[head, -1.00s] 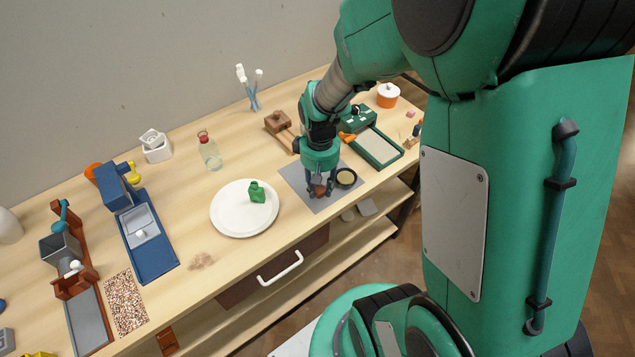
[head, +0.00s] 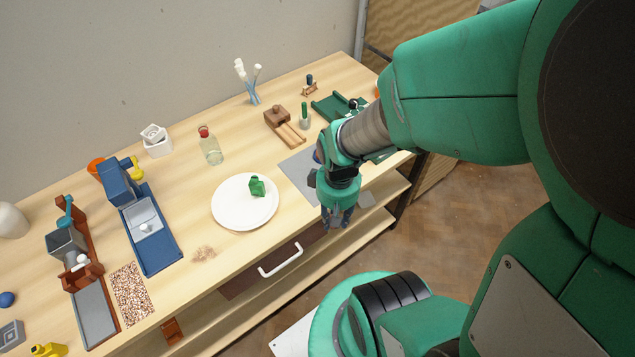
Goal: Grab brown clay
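My gripper (head: 337,217) hangs at the front edge of the bench, at the right front of the grey mat (head: 298,175). Its two fingertips point down and look a little apart. I cannot make out whether anything is between them. The brown clay is not visible now. The arm and gripper cover the right part of the mat, so it may be hidden there or in the grip.
A white plate (head: 230,216) with a green item (head: 257,186) stands left of the mat. A wooden block press (head: 278,117) and a green tray (head: 335,106) lie behind. The drawer handle (head: 281,260) juts from the bench front. A glass bottle (head: 210,148) stands further left.

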